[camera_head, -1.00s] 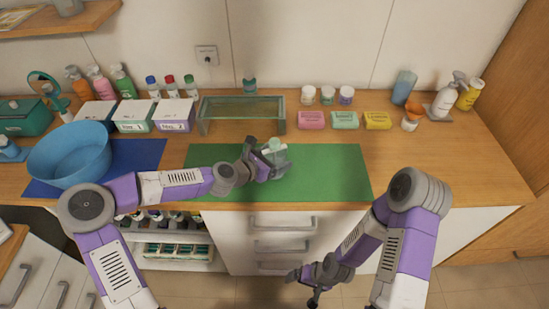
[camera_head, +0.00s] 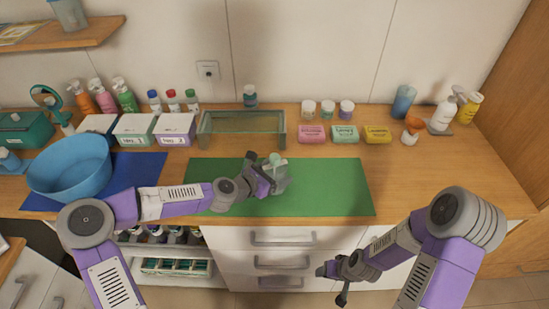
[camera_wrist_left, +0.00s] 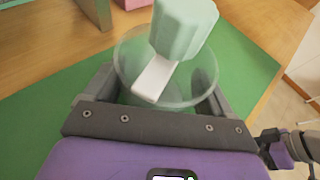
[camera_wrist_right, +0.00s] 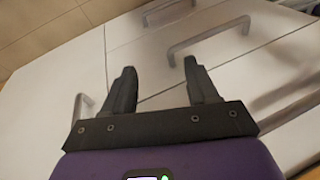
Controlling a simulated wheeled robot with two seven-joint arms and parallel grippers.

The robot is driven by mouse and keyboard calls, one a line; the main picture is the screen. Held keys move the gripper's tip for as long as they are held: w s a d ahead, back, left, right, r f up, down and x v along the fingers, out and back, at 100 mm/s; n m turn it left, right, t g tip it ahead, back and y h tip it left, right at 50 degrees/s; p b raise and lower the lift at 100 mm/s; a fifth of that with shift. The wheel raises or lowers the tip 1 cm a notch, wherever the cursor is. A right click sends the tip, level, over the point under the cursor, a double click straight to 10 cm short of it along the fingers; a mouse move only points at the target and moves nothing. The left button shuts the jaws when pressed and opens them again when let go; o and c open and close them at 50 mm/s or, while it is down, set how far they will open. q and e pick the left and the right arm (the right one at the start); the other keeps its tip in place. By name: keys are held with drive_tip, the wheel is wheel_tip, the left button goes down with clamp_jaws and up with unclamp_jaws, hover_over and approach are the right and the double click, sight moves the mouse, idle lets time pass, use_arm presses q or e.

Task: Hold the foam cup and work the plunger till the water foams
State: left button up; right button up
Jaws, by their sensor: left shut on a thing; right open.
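The foam cup (camera_wrist_left: 190,88) is clear and round, with a pale mint plunger knob (camera_wrist_left: 184,27) and a white strip across its top. It stands over the green mat (camera_head: 330,190); whether it touches the mat I cannot tell. My left gripper (camera_wrist_left: 160,98) is shut around the cup's sides, and in the head view the left gripper (camera_head: 268,180) partly hides the cup (camera_head: 279,170). The water inside is not clear to see. My right gripper (camera_wrist_right: 158,82) is open and empty, low in front of the cabinet drawers. It also shows in the head view (camera_head: 332,278).
A glass stand (camera_head: 240,130) is behind the mat, with soap boxes (camera_head: 345,134) to its right. A blue basin (camera_head: 70,165) stands at the left. Drawers with handles (camera_wrist_right: 210,35) face my right gripper. The mat's right half is clear.

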drive_tip(key=w+d+r+n+t+h, duration=0.1)
drive_tip(key=w+d+r+t+h, duration=0.1)
drive_tip(key=d+r, duration=0.6)
drive_tip(key=w+d+r+n+t+h, duration=0.1)
drive_tip(key=w+d+r, duration=0.3)
drive_tip(key=d, duration=0.5)
drive_tip(key=w+a+r+t, duration=0.1)
drive_tip(key=r, duration=0.2)
drive_tip(key=w+a+r+n+t, duration=0.1)
drive_tip(key=w+a+r, duration=0.1)
drive_tip(key=r, duration=0.2)
drive_tip(key=w+a+r+n+t, duration=0.1)
drive_tip(key=r, duration=0.2)
drive_tip(key=shift+w+a+r, duration=0.15)
drive_tip(key=shift+w+r, duration=0.1)
drive_tip(key=shift+w, duration=0.15)
drive_tip(key=w+a+r+n+t+y, duration=0.2)
drive_tip(key=w+a+r, duration=0.2)
drive_tip(key=a, duration=0.4)
drive_tip(key=n+y, duration=0.2)
drive_tip(key=y, duration=0.3)
approach(275, 157)
drive_tip(key=shift+t, duration=0.3)
drive_tip(key=x, duration=1)
drive_tip(key=shift+w+a+f, duration=0.1)
drive_tip(key=shift+w+f, duration=0.05)
drive_tip(key=shift+f, duration=0.15)
clamp_jaws()
